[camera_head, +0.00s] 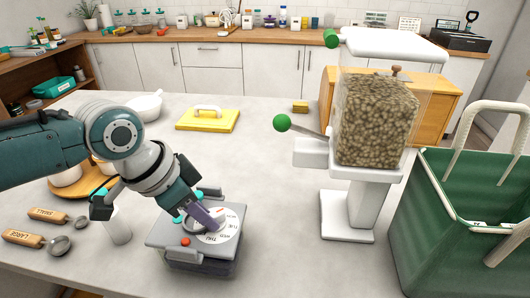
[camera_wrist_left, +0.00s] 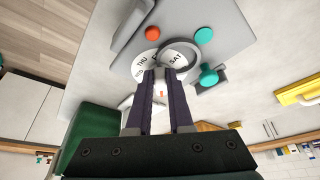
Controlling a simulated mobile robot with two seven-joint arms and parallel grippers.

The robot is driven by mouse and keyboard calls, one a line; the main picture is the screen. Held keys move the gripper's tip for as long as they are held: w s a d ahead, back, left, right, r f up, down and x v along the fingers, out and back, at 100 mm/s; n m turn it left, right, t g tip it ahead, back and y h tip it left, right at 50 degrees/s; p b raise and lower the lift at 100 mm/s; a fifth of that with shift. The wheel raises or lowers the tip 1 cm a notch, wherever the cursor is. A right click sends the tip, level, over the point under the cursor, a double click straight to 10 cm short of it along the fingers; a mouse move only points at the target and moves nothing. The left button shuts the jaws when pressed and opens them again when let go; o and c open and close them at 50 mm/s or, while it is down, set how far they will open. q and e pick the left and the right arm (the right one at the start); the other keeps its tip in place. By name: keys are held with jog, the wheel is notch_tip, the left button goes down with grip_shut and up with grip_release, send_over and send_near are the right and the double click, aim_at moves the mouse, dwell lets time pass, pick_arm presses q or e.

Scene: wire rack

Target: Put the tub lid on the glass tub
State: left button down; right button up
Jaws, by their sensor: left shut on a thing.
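The tub lid (camera_head: 165,238) is a grey square plate with a white weekday dial, an orange button and teal knobs. It lies over the glass tub (camera_head: 200,266), a see-through dark grey box on the counter, low centre-left in the head view. I cannot tell whether a small gap is left between them. My left gripper (camera_head: 210,219) points down and is shut at the lid's dial. In the left wrist view its two fingers (camera_wrist_left: 160,75) meet at the dial middle, with the lid (camera_wrist_left: 190,14) beyond. My right gripper is not in view.
A white cup (camera_head: 117,226) stands left of the tub, near wooden-handled scoops (camera_head: 38,240). A white dispenser full of beans (camera_head: 376,122) and a green basket (camera_head: 445,225) stand to the right. A yellow board (camera_head: 208,121) lies behind. The counter between tub and dispenser is clear.

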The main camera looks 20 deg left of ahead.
pick_arm(q)
jog(key=shift+f+b, duration=0.3)
jog(key=shift+f, duration=0.45)
dwell(1.5)
jog(key=shift+c, duration=2.1)
grip_release()
jog(key=p+v, duration=0.7)
jog(key=p, duration=0.1)
